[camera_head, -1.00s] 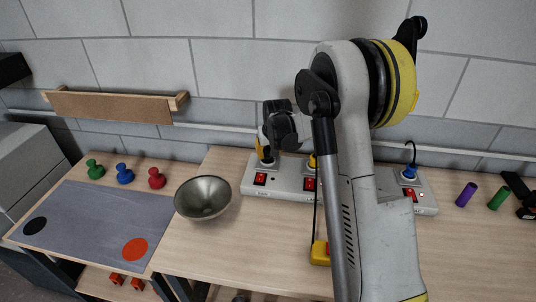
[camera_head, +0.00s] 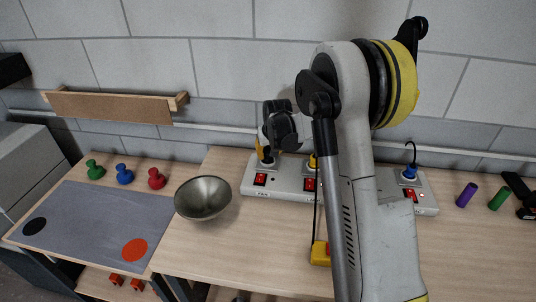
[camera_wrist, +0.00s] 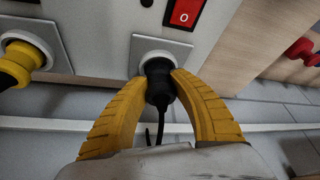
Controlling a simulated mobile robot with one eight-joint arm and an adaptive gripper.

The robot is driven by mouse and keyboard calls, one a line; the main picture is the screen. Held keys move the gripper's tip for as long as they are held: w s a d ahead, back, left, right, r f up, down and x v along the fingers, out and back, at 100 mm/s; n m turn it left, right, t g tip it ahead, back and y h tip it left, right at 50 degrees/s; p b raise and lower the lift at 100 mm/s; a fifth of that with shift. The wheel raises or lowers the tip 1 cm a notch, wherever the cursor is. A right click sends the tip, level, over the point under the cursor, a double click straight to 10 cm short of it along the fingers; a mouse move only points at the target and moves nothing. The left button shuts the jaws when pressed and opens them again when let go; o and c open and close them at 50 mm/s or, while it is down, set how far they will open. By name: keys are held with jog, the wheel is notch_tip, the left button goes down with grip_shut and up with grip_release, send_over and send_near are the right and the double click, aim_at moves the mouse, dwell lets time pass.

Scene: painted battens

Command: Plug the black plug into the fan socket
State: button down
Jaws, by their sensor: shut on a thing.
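My gripper's two yellow fingers (camera_wrist: 158,108) are shut on the black plug (camera_wrist: 158,82) in the wrist view. The plug's front end is at the round opening of the fan socket (camera_wrist: 180,52), lined up with it. How deep it sits is hidden. Its black cord hangs back between the fingers. In the head view my gripper (camera_head: 264,158) is at the left end of the grey power strip (camera_head: 285,185), over the socket by the FAN label. The plug is hidden there.
A yellow plug (camera_wrist: 18,65) sits in the neighbouring socket, and a blue plug (camera_head: 409,173) at the strip's right end. A red switch (camera_wrist: 183,12) is beside the fan socket. A metal bowl (camera_head: 203,198) stands left of the strip. The wall is close behind.

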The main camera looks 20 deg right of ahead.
jog(key=shift+f+b, duration=0.45)
jog(key=shift+f, duration=0.1)
jog(key=c, duration=1.1)
grip_release()
jog(key=shift+o, duration=0.2)
jog(key=v, duration=1.2)
